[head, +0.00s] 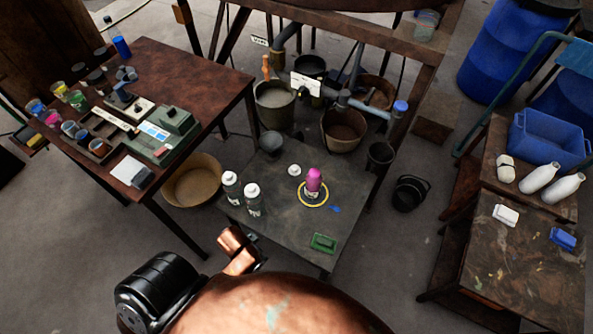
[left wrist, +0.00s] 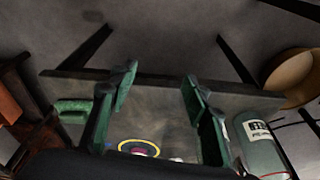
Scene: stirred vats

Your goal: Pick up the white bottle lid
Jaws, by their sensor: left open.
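A small white lid (head: 294,170) lies on the grey low table (head: 270,235), behind two grey bottles with white caps, the left one (head: 231,190) and the right one (head: 252,202). A pink-topped object (head: 313,182) stands inside a yellow ring to the lid's right. My left gripper (left wrist: 158,82) is open and empty in the left wrist view, its green fingers apart over the table near its edge. In that view a bottle (left wrist: 262,140) is right of the fingers and the yellow ring (left wrist: 138,142) shows low between them. In the head view, my arm hides the gripper's fingertips. My right gripper is not in view.
A green block (head: 323,243) lies near the table's front edge, with a blue scrap (head: 335,209) behind it. Buckets stand behind the table, including a brown one (head: 343,132). A cluttered table (head: 190,75) stands left and a workbench (head: 515,265) right.

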